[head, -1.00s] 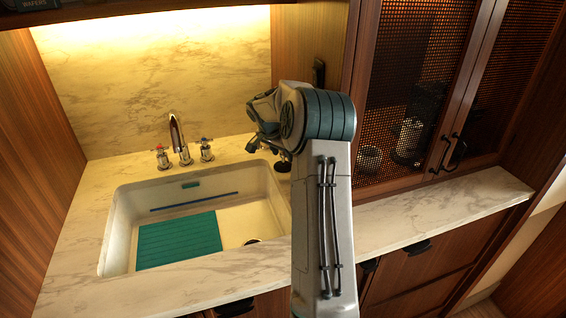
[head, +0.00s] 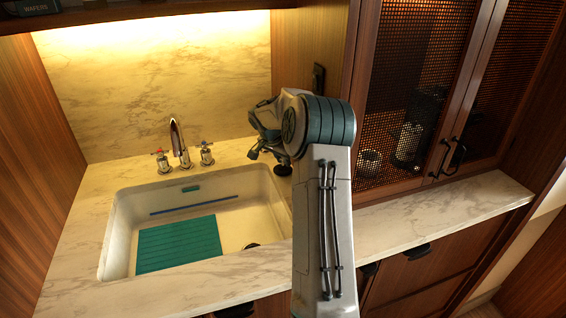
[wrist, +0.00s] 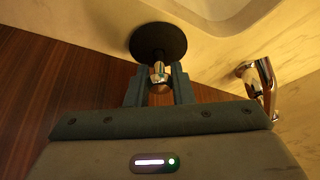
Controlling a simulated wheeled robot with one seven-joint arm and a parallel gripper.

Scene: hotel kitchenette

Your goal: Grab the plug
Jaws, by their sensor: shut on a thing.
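The plug (wrist: 159,41) shows in the wrist view as a round black disc with a short shiny metal stem. My gripper (wrist: 159,87) is shut on the stem, one finger on either side, and the disc lies just beyond the fingertips. In the head view the plug (head: 283,169) is a small dark shape at the sink's back right corner, below my wrist. My wrist and arm hide most of the fingers there. I cannot tell whether the disc touches the counter.
The white sink (head: 118,225) holds a teal ridged mat (head: 180,243); its dark drain (head: 252,245) is at the right. The chrome faucet (head: 178,140) has a handle (head: 206,154) close left of my gripper. A wooden wall and mesh-door cabinet (head: 420,90) stand at the right.

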